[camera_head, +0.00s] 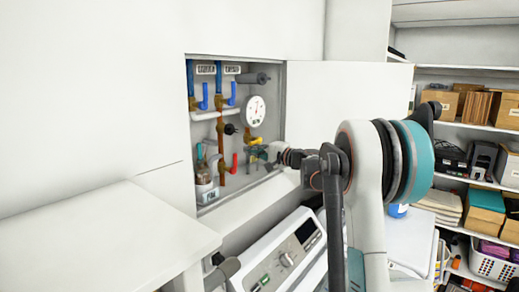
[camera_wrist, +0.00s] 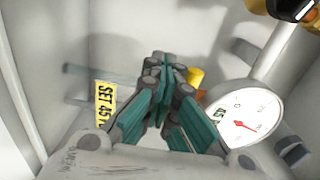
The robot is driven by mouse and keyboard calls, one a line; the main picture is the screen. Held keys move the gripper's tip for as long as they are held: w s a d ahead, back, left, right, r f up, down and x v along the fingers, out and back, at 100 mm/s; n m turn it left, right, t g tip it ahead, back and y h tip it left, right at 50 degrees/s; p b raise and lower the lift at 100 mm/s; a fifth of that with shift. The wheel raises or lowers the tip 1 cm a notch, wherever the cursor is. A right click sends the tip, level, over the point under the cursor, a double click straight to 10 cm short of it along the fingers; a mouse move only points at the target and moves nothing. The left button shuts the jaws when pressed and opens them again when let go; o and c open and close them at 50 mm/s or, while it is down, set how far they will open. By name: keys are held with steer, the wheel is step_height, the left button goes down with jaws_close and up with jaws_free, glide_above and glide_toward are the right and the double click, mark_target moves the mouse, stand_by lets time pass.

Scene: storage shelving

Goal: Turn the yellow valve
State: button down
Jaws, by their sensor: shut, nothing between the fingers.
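The yellow valve (camera_head: 256,141) is a small yellow handle in the open wall recess, below the round gauge (camera_head: 254,111). In the wrist view a yellow piece (camera_wrist: 195,77) shows just right of my fingers, partly hidden behind them. My gripper (camera_head: 262,155) reaches into the recess from the right, just below the yellow handle. In the wrist view my gripper (camera_wrist: 164,72) has its teal-padded fingers together at the tips, with nothing between them. I cannot tell whether the fingers touch the yellow piece.
Copper pipes with blue handles (camera_head: 204,98) and a red handle (camera_head: 234,163) fill the recess's left side. A bottle (camera_head: 204,176) stands at its lower left. A "SET 45" label (camera_wrist: 105,103) is left of my fingers. A white counter (camera_head: 110,235) and shelves (camera_head: 470,127) flank the space.

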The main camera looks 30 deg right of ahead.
steer(key=b+v, duration=0.2)
steer(key=v, duration=0.8)
steer(key=shift+a+f, duration=0.2)
steer(key=shift+a, duration=0.05)
stand_by(0.4)
